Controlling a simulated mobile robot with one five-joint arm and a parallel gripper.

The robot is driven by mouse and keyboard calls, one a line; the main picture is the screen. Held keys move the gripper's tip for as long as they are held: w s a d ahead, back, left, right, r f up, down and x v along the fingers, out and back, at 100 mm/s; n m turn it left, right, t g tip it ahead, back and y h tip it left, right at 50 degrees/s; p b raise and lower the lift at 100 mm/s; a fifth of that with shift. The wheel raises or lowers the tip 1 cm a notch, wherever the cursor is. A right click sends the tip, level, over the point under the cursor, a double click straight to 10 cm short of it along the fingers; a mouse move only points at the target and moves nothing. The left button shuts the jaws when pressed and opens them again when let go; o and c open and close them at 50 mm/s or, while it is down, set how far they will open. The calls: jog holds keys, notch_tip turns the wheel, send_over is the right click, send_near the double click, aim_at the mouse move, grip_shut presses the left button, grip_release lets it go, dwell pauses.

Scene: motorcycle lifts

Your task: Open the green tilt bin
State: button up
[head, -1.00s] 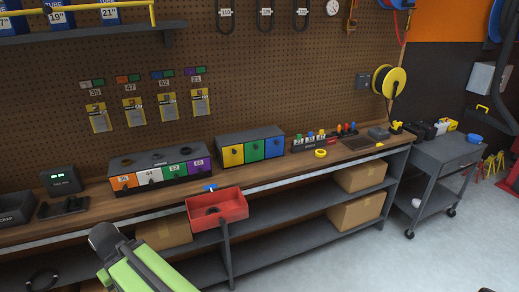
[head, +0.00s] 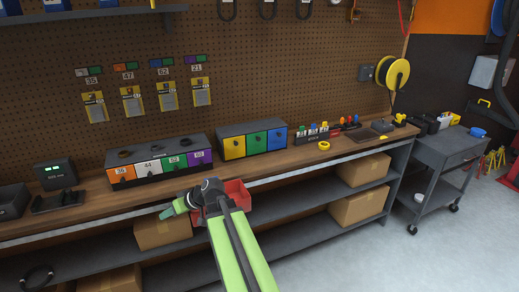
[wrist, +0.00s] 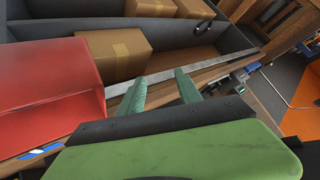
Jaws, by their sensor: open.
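The green tilt bin (head: 257,143) is the middle front of a dark grey bin unit on the workbench, between a yellow bin (head: 234,147) and a blue bin (head: 277,139). Its front looks upright and flush with its neighbours, with a small dark knob. My gripper (head: 165,211) is at the bench's front edge, left of and below the bin unit, pointing left. In the wrist view its two green fingers (wrist: 161,88) are apart with nothing between them. The green tilt bin is not seen in the wrist view.
A red tray (head: 239,204) at the bench front is partly hidden by my arm; it looms at left in the wrist view (wrist: 45,90). A numbered drawer unit (head: 150,172) stands left of the tilt bins. A yellow ring (head: 323,146) lies to their right.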

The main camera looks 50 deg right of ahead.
jog(key=w+d+r+m+t+h+b, duration=0.15)
jog(key=d+t, duration=0.25)
jog(key=d, duration=0.7)
jog(key=m+t+h+b, duration=0.35)
jog(key=m+h, duration=0.35)
jog(key=h, duration=0.3)
send_near(259, 139)
jog(key=shift+n, duration=0.25)
jog(key=x, duration=0.8)
jog(key=shift+w+d+f, duration=0.15)
jog(key=shift+w+d, duration=0.05)
jog(key=shift+w, duration=0.1)
grip_shut()
